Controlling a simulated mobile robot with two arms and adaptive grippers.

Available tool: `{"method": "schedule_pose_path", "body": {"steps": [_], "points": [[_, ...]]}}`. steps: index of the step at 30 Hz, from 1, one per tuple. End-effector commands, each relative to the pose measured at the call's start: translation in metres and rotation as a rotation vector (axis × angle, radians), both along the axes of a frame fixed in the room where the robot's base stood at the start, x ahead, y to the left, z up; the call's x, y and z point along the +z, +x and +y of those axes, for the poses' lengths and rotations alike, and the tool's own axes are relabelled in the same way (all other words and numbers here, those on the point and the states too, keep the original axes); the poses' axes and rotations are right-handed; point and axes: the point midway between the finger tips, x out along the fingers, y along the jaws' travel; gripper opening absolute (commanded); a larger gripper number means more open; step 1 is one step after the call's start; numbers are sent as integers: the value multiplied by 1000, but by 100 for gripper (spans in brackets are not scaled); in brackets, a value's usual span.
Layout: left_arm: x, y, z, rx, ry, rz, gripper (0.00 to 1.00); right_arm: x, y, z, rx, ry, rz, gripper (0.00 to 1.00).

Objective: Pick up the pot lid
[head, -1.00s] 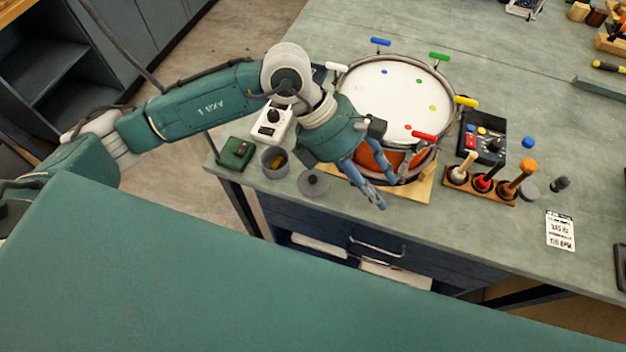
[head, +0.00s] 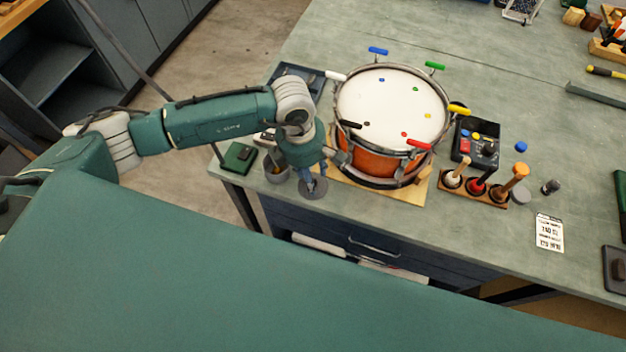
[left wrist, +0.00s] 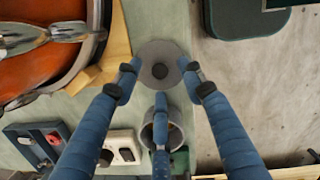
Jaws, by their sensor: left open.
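The pot lid is a grey disc with a dark round knob (left wrist: 160,70). In the head view the lid (head: 313,190) lies on the bench near its front edge, partly hidden by my gripper. My left gripper (head: 312,183) is above the lid and points down at it. In the left wrist view the open blue fingers (left wrist: 160,85) are spread around the lid's knob, with nothing held between them. I cannot tell whether any fingertip touches the lid. The grey pot (head: 276,167) stands just left of the lid. My right gripper is not in view.
A drum (head: 385,160) on a wooden board stands close right of the lid. A green box (head: 239,156) and a white switch box (left wrist: 121,150) are near the pot. A mallet rack (head: 470,187) stands further right. The bench's front edge is close by.

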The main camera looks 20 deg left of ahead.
Motion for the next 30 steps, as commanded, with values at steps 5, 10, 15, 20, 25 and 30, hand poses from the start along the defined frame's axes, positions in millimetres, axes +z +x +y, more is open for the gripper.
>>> {"method": "schedule_pose_path", "body": {"steps": [5, 10, 15, 20, 25, 30], "points": [[-17, 1, -3, 1, 0, 1, 40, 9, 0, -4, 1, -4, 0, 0], [-20, 1, -3, 0, -1, 0, 40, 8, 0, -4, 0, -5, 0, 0], [-20, 1, -3, 0, -1, 0, 22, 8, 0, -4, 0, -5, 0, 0], [-20, 1, -2, 1, -1, 0, 0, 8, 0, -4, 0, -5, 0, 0], [-19, 1, -3, 1, -1, 0, 0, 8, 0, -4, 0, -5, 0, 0], [-17, 2, -3, 1, -2, -2, 0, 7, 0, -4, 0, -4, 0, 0]]}}
